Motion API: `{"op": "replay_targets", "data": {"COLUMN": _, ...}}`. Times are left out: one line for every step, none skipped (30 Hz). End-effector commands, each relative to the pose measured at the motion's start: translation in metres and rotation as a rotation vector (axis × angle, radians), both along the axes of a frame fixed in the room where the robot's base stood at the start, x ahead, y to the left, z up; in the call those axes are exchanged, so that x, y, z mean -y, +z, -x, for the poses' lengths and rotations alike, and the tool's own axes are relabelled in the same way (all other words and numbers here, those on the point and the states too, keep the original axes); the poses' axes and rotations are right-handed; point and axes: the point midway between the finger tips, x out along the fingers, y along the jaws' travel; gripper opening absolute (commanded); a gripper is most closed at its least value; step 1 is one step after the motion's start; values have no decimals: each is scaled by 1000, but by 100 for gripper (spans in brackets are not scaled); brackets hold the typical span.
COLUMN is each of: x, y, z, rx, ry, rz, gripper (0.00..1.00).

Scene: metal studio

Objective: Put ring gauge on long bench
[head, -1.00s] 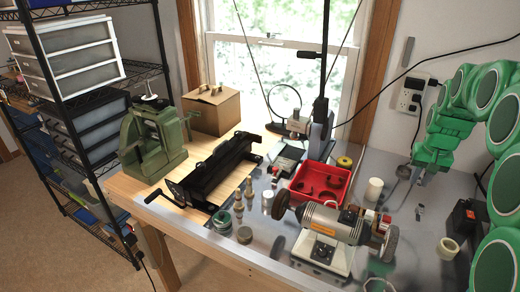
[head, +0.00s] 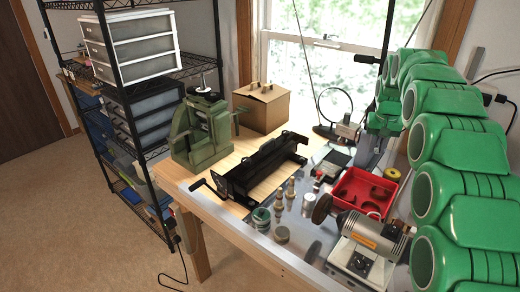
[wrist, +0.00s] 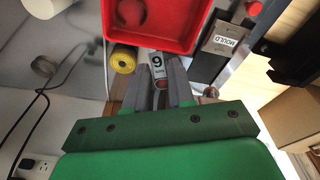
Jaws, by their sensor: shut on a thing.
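My gripper (head: 368,156) is over the far part of the long bench (head: 300,240), near the window, behind the red bin. In the wrist view my gripper (wrist: 161,90) is shut on a small grey metal piece marked with a black 6, which I take to be the ring gauge (wrist: 157,62). Its lower part is partly hidden between the fingers. In the head view I cannot make out the gauge. The bench has a pale wooden part at the left and a grey metal top at the right.
A red bin (head: 362,193) stands close to my gripper, with a yellow roll (wrist: 123,60) beside it. A black machine (head: 265,165), a green press (head: 203,130), a cardboard box (head: 262,106) and a grinder (head: 362,240) crowd the bench. Bare wood (head: 180,180) shows at the near left.

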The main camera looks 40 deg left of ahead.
Motion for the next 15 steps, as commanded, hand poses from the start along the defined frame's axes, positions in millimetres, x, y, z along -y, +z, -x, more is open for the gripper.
{"op": "replay_targets", "data": {"x": -22, "y": 2, "z": 3, "rx": 7, "ry": 24, "rz": -3, "gripper": 0}}
{"op": "replay_targets", "data": {"x": -33, "y": 3, "z": 5, "rx": 6, "ry": 37, "rz": -4, "gripper": 0}}
{"op": "replay_targets", "data": {"x": -48, "y": 2, "z": 9, "rx": 3, "ry": 54, "rz": -1, "gripper": 0}}
{"op": "replay_targets", "data": {"x": -59, "y": 1, "z": 13, "rx": 1, "ry": 66, "rz": -1, "gripper": 0}}
{"op": "replay_targets", "data": {"x": -71, "y": 2, "z": 16, "rx": 2, "ry": 79, "rz": -2, "gripper": 0}}
{"op": "replay_targets", "data": {"x": -86, "y": 3, "z": 20, "rx": 3, "ry": 96, "rz": -3, "gripper": 0}}
{"op": "replay_targets", "data": {"x": -97, "y": 3, "z": 24, "rx": 4, "ry": 110, "rz": -4, "gripper": 0}}
{"op": "replay_targets", "data": {"x": -108, "y": 3, "z": 28, "rx": 3, "ry": 122, "rz": -5, "gripper": 0}}
{"op": "replay_targets", "data": {"x": -122, "y": 5, "z": 34, "rx": 3, "ry": 140, "rz": -5, "gripper": 0}}
{"op": "replay_targets", "data": {"x": -133, "y": 4, "z": 39, "rx": 2, "ry": 153, "rz": -5, "gripper": 0}}
{"op": "replay_targets", "data": {"x": -144, "y": 3, "z": 44, "rx": 1, "ry": 166, "rz": -4, "gripper": 0}}
{"op": "replay_targets", "data": {"x": -158, "y": 2, "z": 51, "rx": -1, "ry": 184, "rz": -5, "gripper": 0}}
{"op": "replay_targets", "data": {"x": -169, "y": 3, "z": 56, "rx": 1, "ry": 197, "rz": -7, "gripper": 0}}
{"op": "replay_targets", "data": {"x": -180, "y": 4, "z": 62, "rx": 2, "ry": 210, "rz": -9, "gripper": 0}}
{"op": "replay_targets", "data": {"x": -193, "y": 4, "z": 70, "rx": 1, "ry": 228, "rz": -9, "gripper": 0}}
